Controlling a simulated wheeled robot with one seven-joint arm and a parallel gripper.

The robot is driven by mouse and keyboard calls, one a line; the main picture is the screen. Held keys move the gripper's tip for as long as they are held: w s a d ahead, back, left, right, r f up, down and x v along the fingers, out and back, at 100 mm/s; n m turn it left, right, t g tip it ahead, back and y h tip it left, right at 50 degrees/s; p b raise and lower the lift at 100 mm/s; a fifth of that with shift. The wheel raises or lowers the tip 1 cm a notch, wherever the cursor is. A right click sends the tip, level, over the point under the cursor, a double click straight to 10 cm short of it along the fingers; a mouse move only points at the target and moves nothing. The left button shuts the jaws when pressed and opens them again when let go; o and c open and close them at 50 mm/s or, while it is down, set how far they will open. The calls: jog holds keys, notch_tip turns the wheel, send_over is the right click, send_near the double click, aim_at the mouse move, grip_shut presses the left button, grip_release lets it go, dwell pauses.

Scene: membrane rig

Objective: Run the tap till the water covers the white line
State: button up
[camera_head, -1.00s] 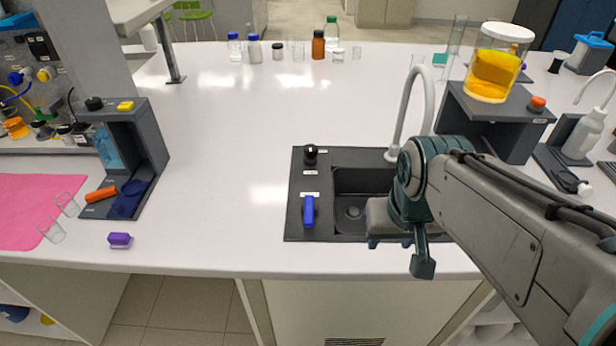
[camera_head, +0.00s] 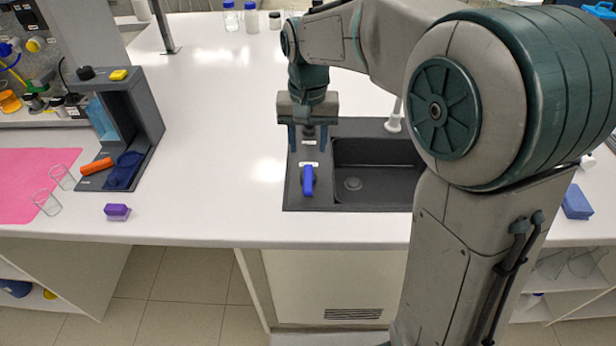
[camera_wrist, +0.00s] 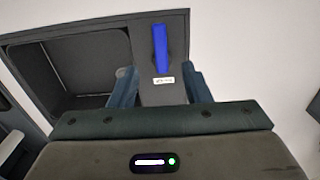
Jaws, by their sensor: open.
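The black sink unit (camera_head: 375,131) is set in the white bench; its basin (camera_head: 385,163) looks empty, and I see no white line or running water. The blue lever (camera_head: 308,180) stands on the panel left of the basin, and it also shows in the wrist view (camera_wrist: 160,48). The tap's white base (camera_head: 394,118) is behind the basin; my arm hides most of the spout. My gripper (camera_head: 308,146) is open, pointing down over the panel, behind the lever and apart from it. A dark knob is partly hidden between its fingers. The fingers also show in the wrist view (camera_wrist: 162,88).
A dark stand (camera_head: 140,120) with an orange item and a blue item is on the left, beside a pink mat (camera_head: 30,180) and glasses. A purple block (camera_head: 117,211) lies near the front edge. Bottles (camera_head: 250,18) stand far back.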

aim_at(308, 184)
notch_tip(308, 184, down, 12)
jog(key=shift+r, duration=0.2)
jog(key=shift+d, duration=0.1)
grip_shut()
